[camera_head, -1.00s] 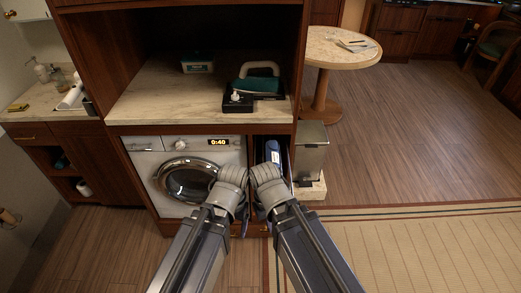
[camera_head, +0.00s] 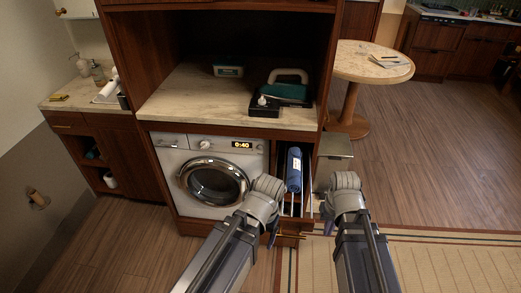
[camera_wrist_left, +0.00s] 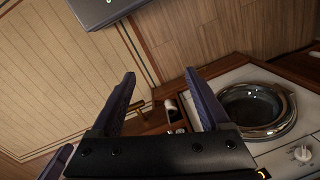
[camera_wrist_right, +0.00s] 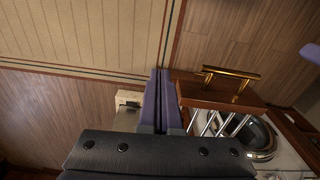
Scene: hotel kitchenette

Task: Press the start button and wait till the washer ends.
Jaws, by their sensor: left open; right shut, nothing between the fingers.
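The white washer (camera_head: 180,156) is built into the cabinet, its round door (camera_head: 214,184) shut. Its display (camera_head: 242,145) reads 0:40, with a dial (camera_head: 205,145) to the left. I cannot make out which control is the start button. The washer also shows in the left wrist view (camera_wrist_left: 285,150), with its round door and a knob. My left gripper (camera_wrist_left: 158,90) is open and empty, in front of the washer's right side and the drawer. My right gripper (camera_wrist_right: 160,72) is shut and empty, just right of the drawer. In the head view my wrists partly hide the fingers.
A narrow drawer (camera_head: 286,226) right of the washer stands open. A blue cylindrical item (camera_head: 294,170) is in it. Its brass handle (camera_wrist_right: 230,75) shows in the right wrist view. A metal bin (camera_head: 335,147) stands right of the drawer. A round table (camera_head: 372,63) is behind.

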